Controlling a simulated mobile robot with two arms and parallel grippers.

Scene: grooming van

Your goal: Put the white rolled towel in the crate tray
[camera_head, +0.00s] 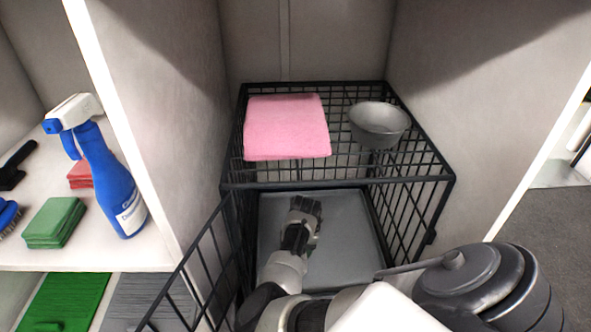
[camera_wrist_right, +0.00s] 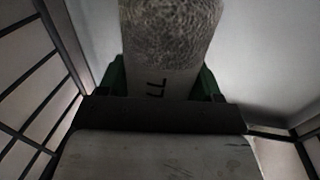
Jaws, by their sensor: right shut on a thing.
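The crate (camera_head: 437,180) is a black wire cage with its door (camera_head: 187,272) swung open to the left. The grey tray (camera_head: 350,240) lies on its floor. My right arm reaches through the front opening, and my right gripper (camera_head: 303,212) is over the tray. In the right wrist view, the right gripper (camera_wrist_right: 163,82) is shut on the white rolled towel (camera_wrist_right: 170,35), between its green finger pads. The towel looks grey in the shade. In the head view the gripper hides it, and I cannot tell whether it touches the tray. My left gripper is not in view.
A folded pink towel (camera_head: 287,127) and a grey bowl (camera_head: 379,122) sit on the crate's wire top. Wire side walls and white partitions stand close on both sides. A blue spray bottle (camera_head: 108,180) and green cloths (camera_head: 54,222) are on the left shelf.

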